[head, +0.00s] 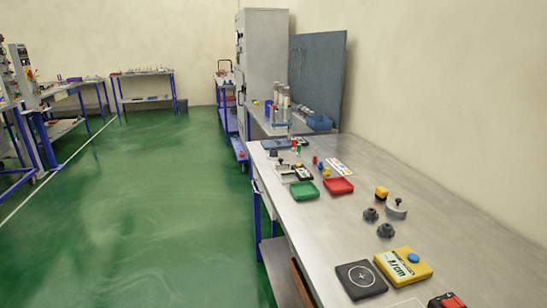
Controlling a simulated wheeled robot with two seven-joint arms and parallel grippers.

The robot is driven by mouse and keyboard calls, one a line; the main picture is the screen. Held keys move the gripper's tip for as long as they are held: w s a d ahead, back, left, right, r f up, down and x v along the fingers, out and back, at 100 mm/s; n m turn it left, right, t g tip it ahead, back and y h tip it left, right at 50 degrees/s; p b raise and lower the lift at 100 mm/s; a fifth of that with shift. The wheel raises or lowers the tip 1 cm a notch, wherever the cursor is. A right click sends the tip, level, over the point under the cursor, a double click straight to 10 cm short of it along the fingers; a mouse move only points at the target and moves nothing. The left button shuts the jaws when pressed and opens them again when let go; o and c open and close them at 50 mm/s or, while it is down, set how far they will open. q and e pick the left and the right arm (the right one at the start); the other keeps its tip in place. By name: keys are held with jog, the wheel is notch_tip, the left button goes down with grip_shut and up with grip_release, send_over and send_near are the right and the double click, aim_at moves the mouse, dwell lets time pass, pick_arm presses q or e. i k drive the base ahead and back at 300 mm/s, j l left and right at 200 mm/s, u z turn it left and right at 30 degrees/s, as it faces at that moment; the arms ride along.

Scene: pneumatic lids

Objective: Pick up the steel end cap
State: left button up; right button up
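A round grey metal piece (397,210), which looks like the steel end cap, sits on the right part of the long metal workbench (460,240). It has a dark part on its top; fine detail is too small to tell. Two dark lobed knobs, a left one (370,215) and a nearer one (385,231), lie close to it. A yellow block (381,192) with a dark side is just behind it. Neither of my grippers shows in the head view.
A black square plate with a white circle (361,279) and a yellow box with a blue button (403,266) are nearer. A green tray (304,190) and a red tray (339,186) lie farther back. The wall borders the bench's right. Green floor (170,220) is open left.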

aim_at(272, 152)
jog(key=i+j+z, duration=0.1)
jog(key=i+j, duration=1.5)
jog(key=i+j+z, duration=0.15)
jog(key=i+j, duration=0.65)
jog(key=j, duration=0.1)
